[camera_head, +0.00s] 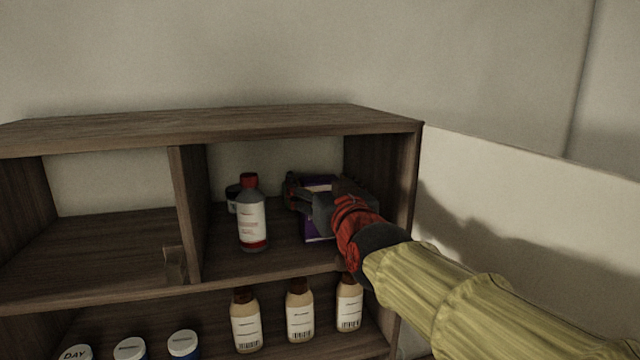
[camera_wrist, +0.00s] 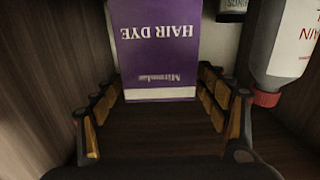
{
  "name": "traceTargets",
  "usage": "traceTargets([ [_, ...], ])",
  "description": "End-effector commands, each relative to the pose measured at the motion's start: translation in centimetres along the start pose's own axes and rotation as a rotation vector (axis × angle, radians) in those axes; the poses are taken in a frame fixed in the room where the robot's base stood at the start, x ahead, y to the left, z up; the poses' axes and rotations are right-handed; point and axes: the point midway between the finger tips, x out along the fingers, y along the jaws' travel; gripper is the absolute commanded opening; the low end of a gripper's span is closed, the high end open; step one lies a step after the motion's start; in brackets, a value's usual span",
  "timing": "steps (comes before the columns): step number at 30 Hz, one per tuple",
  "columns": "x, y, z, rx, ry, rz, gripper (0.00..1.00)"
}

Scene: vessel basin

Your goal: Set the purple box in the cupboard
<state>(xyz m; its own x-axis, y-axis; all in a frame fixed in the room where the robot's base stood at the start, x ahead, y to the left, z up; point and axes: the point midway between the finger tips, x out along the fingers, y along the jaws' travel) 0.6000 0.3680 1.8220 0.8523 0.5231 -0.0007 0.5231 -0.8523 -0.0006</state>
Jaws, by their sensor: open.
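The purple box (camera_head: 318,232) stands on the upper right shelf of the wooden cupboard (camera_head: 390,170), partly hidden by my gripper in the head view. In the wrist view the purple box (camera_wrist: 157,45) reads "HAIR DYE", shown upside down, with a pale band at one end. My gripper (camera_head: 303,192) is inside that compartment. In the wrist view the fingers of my gripper (camera_wrist: 160,105) are spread wide, one on each side of the box's near end, with gaps visible. The box appears to rest on the shelf.
Several cream bottles (camera_head: 299,312) and white-lidded jars (camera_head: 130,348) are on the lower shelf. The upper left compartment (camera_head: 90,245) looks empty. The cupboard's side wall is close by.

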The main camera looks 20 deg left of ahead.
Motion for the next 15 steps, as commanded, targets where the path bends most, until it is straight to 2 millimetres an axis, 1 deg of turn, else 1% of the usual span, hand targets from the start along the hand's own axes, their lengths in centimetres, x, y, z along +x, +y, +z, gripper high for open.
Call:
traceTargets([
  [3,-0.2,0.0,-0.5,0.000,0.001,0.000,0.74],
  [5,-1.1,0.0,-0.4,0.000,0.004,0.000,0.74],
  [8,-2.8,0.0,-0.3,0.001,0.004,0.000,0.74],
  [15,-7.7,0.0,-0.3,0.001,0.003,0.000,0.74],
])
